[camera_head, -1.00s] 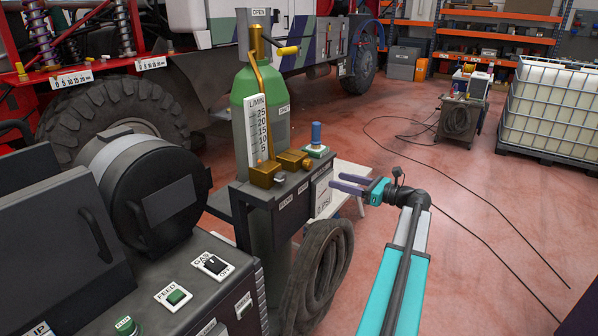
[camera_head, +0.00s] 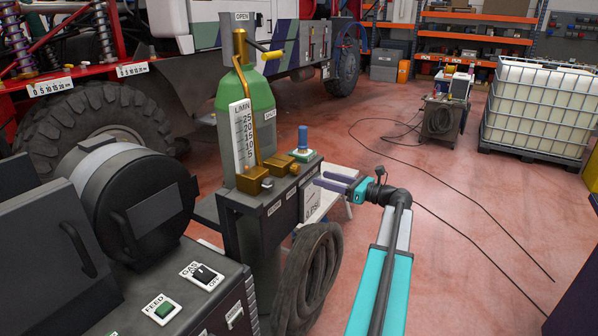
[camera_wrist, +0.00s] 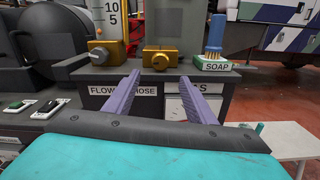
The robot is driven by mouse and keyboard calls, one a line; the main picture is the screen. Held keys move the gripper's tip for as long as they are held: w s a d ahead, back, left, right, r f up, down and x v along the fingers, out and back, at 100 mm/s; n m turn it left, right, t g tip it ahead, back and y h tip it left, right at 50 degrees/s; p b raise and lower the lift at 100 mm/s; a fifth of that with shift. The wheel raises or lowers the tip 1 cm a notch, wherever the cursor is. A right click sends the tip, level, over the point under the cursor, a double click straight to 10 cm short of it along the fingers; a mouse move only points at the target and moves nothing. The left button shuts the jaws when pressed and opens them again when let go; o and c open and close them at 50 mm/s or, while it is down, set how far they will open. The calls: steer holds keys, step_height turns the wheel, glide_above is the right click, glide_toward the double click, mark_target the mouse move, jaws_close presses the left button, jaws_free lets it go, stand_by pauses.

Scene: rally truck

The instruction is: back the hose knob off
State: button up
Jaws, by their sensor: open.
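The hose knob is a round brass knob (camera_wrist: 160,62) on the front of a brass block, above the "HOSE" label (camera_wrist: 143,90) in the wrist view. Its block (camera_head: 284,166) shows in the head view on top of the dark bracket by the green cylinder. My gripper (camera_wrist: 160,79) is open and empty. Its two purple fingers point at the bracket, one to each side of the hose knob's line and slightly below it. In the head view my gripper (camera_head: 322,182) is at the bracket's right side. I cannot tell the exact gap to the knob.
The flow knob (camera_wrist: 98,56) is close on the left. A blue soap brush or bottle (camera_wrist: 215,36) stands on the right of the bracket. The green cylinder (camera_head: 248,98) rises behind. A coiled hose (camera_head: 309,270) hangs below.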

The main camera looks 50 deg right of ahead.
mark_target(299, 171)
steer(key=p+x, duration=0.3)
steer(key=x, duration=0.7)
steer(key=shift+w, duration=0.35)
steer(key=c, duration=1)
steer(key=shift+c, duration=0.2)
steer(key=shift+f+n+b, duration=0.15)
steer(key=shift+n+b, duration=0.15)
steer(key=shift+b, duration=0.2)
steer(key=shift+n+b, duration=0.5)
steer(key=shift+b, duration=0.15)
steer(key=shift+n+b, duration=0.7)
steer(key=shift+n, duration=0.1)
steer(key=shift+d, duration=0.1)
